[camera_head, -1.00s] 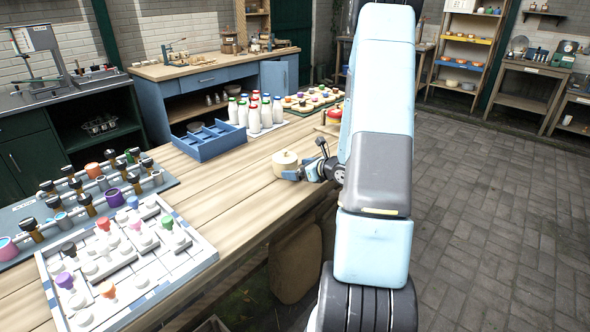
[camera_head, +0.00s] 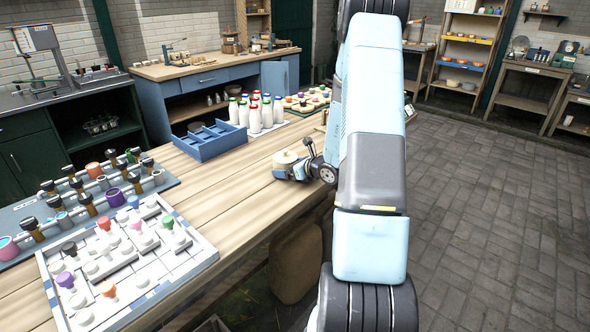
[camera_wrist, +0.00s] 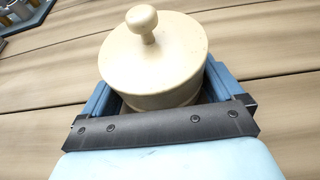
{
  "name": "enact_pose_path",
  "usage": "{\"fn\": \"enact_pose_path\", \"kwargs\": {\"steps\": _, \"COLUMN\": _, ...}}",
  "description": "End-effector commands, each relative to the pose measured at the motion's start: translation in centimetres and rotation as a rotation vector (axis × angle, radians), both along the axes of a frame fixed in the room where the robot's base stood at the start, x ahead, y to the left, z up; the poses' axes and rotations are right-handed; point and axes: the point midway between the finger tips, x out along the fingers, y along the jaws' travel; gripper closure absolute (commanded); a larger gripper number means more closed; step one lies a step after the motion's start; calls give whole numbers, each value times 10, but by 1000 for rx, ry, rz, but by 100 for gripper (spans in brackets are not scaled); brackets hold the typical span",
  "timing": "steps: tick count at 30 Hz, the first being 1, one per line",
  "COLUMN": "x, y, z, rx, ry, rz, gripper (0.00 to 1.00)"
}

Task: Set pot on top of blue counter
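The pot (camera_head: 285,157) is small, round and cream-coloured, with a knobbed lid. It stands upright on the long wooden table. My gripper (camera_head: 284,174) is low at the near side of the pot and hides its lower part in the head view. In the wrist view the pot (camera_wrist: 155,65) sits between the two blue fingers (camera_wrist: 160,95), with a narrow dark gap beside its base. The fingers look open around it, not clamped. The blue counter (camera_head: 235,78), with a wooden top, stands against the back wall.
A blue divided tray (camera_head: 208,145) and several white bottles (camera_head: 254,114) stand on the table beyond the pot. A board of coloured pegs (camera_head: 128,262) lies at the near left. Bare table (camera_head: 215,185) lies left of the pot. The counter top holds small tools, with free room between them.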

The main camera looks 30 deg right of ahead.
Motion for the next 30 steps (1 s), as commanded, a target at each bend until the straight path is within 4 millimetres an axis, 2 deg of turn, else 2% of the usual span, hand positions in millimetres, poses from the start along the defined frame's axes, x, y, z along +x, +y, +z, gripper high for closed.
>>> {"fn": "enact_pose_path", "kwargs": {"steps": 2, "x": 0, "y": -1, "z": 0, "rx": 0, "ry": 0, "rz": -1, "gripper": 29}}
{"fn": "enact_pose_path", "kwargs": {"steps": 21, "x": 0, "y": -1, "z": 1, "rx": -1, "ry": -2, "rz": -1, "gripper": 89}}
{"fn": "enact_pose_path", "kwargs": {"steps": 30, "x": 1, "y": 0, "z": 10, "rx": -2, "ry": -4, "rz": 0, "gripper": 89}}
